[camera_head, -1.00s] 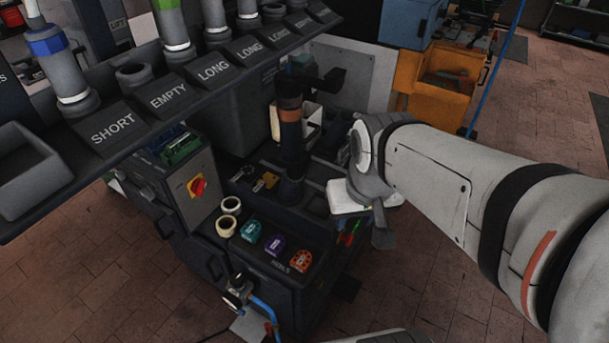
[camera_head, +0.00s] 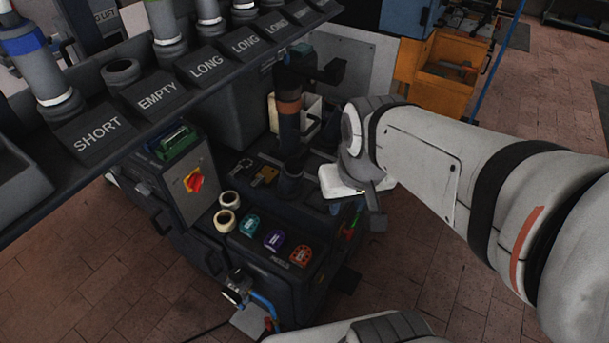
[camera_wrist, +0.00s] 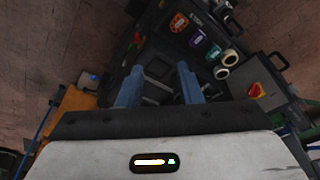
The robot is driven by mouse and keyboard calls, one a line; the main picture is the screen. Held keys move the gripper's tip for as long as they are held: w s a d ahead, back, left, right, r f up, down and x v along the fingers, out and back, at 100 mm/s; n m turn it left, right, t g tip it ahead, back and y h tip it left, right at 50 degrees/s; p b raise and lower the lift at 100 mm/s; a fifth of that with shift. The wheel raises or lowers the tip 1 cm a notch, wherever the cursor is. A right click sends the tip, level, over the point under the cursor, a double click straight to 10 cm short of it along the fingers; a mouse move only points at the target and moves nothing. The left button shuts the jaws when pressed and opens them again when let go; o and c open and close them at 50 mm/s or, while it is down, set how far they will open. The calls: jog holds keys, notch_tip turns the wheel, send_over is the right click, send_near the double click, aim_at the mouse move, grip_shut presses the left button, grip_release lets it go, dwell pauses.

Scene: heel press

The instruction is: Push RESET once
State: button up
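I cannot read a RESET label in any view. The press machine's dark top (camera_head: 225,262) carries teal (camera_head: 249,224), purple (camera_head: 273,240) and orange-red (camera_head: 299,255) labelled pieces in a row, with two cream rings (camera_head: 223,221) beside them. A red rotary switch on yellow (camera_head: 193,181) sits on the grey side box. Small red and green parts (camera_head: 350,228) show by the right edge, partly behind my gripper. My gripper (camera_wrist: 158,85) has two blue fingers apart with nothing between them, above the machine. In the head view its fingers are mostly hidden by the wrist.
A sloped rack (camera_head: 157,95) labelled SHORT, EMPTY and LONG crosses the upper left, above the machine. A dark column (camera_head: 289,130) with an orange band stands behind the top. A valve with blue hose (camera_head: 240,285) juts out in front. An orange cabinet (camera_head: 440,75) stands behind.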

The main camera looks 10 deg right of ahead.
grip_shut()
dwell(1.2)
